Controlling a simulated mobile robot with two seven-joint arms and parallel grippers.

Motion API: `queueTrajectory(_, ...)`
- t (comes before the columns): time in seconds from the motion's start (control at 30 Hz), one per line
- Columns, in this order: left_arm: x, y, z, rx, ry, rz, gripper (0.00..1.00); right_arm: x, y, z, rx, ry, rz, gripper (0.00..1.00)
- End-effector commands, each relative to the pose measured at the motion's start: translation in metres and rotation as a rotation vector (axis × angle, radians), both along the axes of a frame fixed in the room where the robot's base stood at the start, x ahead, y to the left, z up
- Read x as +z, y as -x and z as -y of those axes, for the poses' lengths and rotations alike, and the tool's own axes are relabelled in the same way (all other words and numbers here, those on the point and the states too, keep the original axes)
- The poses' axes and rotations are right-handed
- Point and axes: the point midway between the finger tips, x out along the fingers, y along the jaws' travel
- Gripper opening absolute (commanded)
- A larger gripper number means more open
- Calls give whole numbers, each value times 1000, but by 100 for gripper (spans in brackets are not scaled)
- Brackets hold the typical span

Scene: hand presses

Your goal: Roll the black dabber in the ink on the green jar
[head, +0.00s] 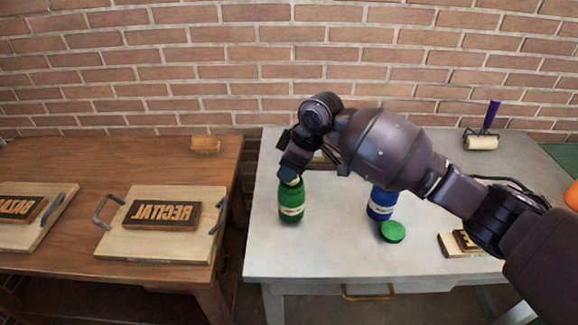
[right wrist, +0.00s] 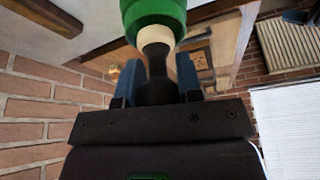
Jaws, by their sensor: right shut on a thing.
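The green jar (head: 291,202) stands upright on the grey table, with a pale label on its front. My right gripper (head: 290,176) is directly above it, pointing down. In the right wrist view my right gripper (right wrist: 158,78) has its blue fingers shut on the black handle of the dabber (right wrist: 157,72). The dabber's pale head (right wrist: 155,37) meets the green jar (right wrist: 153,12) at its top; I cannot tell how deep it sits or see the ink. In the head view the gripper hides the dabber and the jar's mouth. My left gripper is not in view.
The blue jar (head: 381,204) stands to the right, partly behind my arm, with a green lid (head: 392,232) in front. A purple-handled roller (head: 484,135) lies at back right, a type block (head: 457,244) at front right. The wooden table (head: 75,170) at left holds boards with type.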

Motion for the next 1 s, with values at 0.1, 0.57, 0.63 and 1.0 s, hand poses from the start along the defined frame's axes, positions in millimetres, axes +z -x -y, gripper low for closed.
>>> queueTrajectory(0.1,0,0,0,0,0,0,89,-1,0,0,0,0,0,12)
queueTrajectory(0.57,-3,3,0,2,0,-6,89,-6,0,0,0,0,0,12)
queueTrajectory(0.63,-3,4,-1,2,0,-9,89,-7,0,0,0,0,0,12)
queueTrajectory(1.0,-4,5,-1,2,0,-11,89,-7,0,0,0,0,0,12)
